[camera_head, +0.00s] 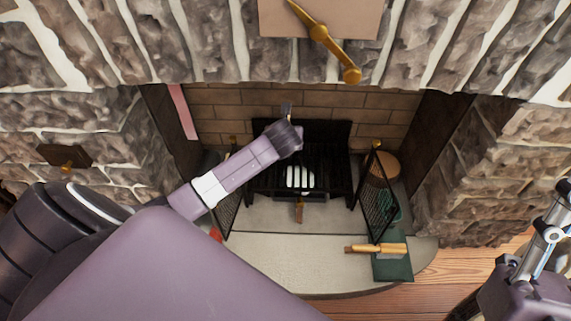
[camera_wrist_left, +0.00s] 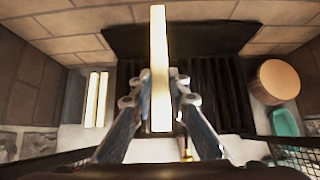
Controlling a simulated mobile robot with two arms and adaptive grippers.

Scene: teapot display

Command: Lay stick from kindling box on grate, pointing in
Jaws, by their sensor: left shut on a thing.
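My left gripper (camera_wrist_left: 160,88) is shut on a pale stick (camera_wrist_left: 158,50) in the left wrist view. The stick points away from me, into the fireplace, above the dark barred grate (camera_wrist_left: 213,92); I cannot tell whether it touches. In the head view my left gripper (camera_head: 287,112) is over the grate (camera_head: 335,172), and the arm hides the grate's left part. More pale sticks (camera_wrist_left: 95,98) stand or lie left of the grate in the wrist view; their box is unclear. My right gripper (camera_head: 548,238) is at the right edge, far from the grate, its jaws unclear.
Mesh screen panels stand at both sides, including the right one (camera_head: 378,195). A round wooden piece (camera_head: 384,163) is at the back right. A wood-handled tool (camera_head: 375,248) lies over a green item (camera_head: 393,268) on the pale hearth (camera_head: 290,258). Brick walls enclose the back.

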